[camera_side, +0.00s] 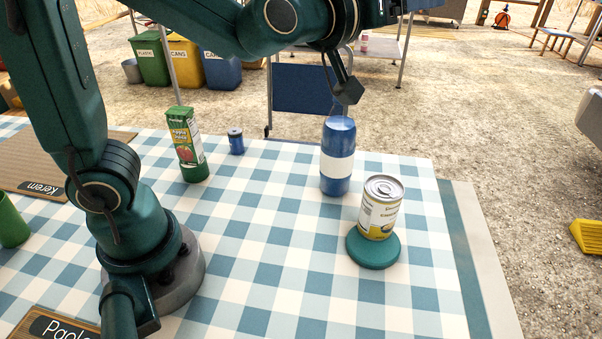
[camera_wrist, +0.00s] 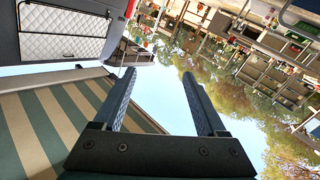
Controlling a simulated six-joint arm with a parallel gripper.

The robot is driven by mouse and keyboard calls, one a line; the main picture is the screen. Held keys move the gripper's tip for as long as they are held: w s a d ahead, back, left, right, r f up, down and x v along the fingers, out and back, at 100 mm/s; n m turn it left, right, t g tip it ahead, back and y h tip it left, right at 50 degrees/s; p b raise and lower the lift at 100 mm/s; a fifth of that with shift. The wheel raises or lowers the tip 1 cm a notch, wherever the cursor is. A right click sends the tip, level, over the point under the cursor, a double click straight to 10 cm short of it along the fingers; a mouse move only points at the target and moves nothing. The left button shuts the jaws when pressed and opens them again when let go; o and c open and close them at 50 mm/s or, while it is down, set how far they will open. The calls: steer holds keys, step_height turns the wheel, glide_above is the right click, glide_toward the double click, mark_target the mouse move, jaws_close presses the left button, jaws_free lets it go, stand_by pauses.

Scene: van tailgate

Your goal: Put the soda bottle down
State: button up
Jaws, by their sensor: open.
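A blue bottle with a white band (camera_side: 338,170), which I take as the soda bottle, stands upright on the checked tablecloth, left of a food can. My gripper (camera_side: 347,92) is above the bottle in the side view, apart from its body; whether its fingers touch the bottle's top cannot be told. In the wrist view my gripper (camera_wrist: 159,75) has its two fingers wide apart with nothing between them. The wrist view does not show the bottle.
The yellow-labelled can (camera_side: 380,210) stands on a round teal base (camera_side: 372,250). A green carton (camera_side: 186,145) and a small blue jar (camera_side: 236,141) stand to the left. The cloth (camera_side: 270,245) is clear in the middle. The table's right edge (camera_side: 480,255) is close by.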

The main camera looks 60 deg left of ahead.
steer(key=d+m+h, duration=0.2)
steer(key=m+h, duration=0.1)
steer(key=h, duration=0.1)
steer(key=m+g+y, duration=0.2)
steer(key=g, duration=0.2)
glide_above(333, 110)
step_height(333, 110, down, 9)
steer(key=shift+r, duration=0.1)
steer(key=shift+f, duration=0.35)
steer(key=shift+d+f, duration=0.1)
steer(key=shift+f, duration=2.1)
steer(key=shift+x, duration=2.55)
